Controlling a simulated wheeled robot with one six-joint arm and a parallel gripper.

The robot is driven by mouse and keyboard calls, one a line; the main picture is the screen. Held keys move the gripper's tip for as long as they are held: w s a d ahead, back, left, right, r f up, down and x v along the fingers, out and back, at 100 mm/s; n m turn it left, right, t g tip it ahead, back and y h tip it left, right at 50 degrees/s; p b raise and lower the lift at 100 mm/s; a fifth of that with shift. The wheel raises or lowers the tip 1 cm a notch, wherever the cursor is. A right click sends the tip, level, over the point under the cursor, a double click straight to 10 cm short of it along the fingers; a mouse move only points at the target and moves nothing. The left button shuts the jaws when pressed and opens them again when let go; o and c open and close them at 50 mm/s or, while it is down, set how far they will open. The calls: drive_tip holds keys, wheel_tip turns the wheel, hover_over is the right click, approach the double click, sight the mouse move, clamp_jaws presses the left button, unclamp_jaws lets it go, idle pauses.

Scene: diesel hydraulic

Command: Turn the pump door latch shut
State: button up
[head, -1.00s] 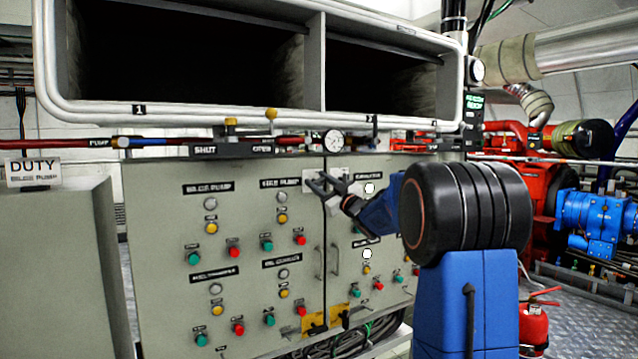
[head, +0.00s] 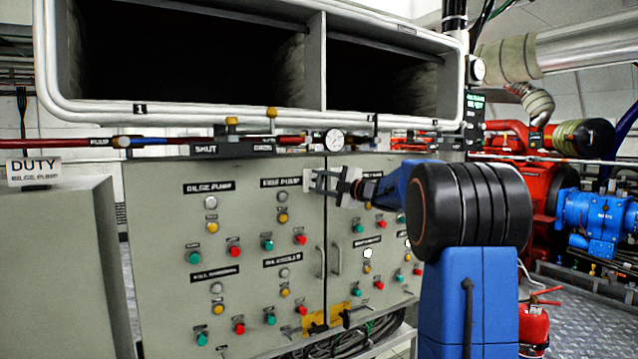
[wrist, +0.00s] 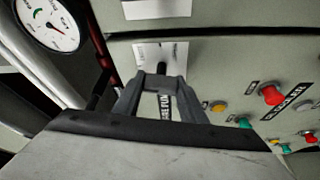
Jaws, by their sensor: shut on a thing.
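The pump door latch is a small dark handle (wrist: 162,68) on a white plate (wrist: 174,53) in the wrist view. The plate is on the grey left door (head: 240,235), beside the seam between the two doors. My gripper (wrist: 161,80) has its fingertips closed around the latch. In the head view my gripper (head: 318,183) is at the top of the doors, over the seam, and hides most of the latch. The exact angle of the latch is hard to tell.
A second white plate (wrist: 155,9) is on the other door, across the seam. Buttons (wrist: 272,94) are close on the left door. A pressure gauge (head: 334,140) and a red pipe (head: 290,139) run just above the doors. Door handles (head: 336,260) stand out lower down.

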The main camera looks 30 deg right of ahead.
drive_tip(key=shift+n+g, duration=0.5)
drive_tip(key=shift+n, duration=0.7)
drive_tip(key=shift+f, duration=0.1)
drive_tip(key=o, duration=1.1)
drive_tip(key=shift+c, duration=0.2)
drive_tip(key=shift+s, duration=0.1)
drive_tip(key=v, duration=1.7)
drive_tip(key=shift+s, duration=0.15)
drive_tip(key=shift+a, duration=0.1)
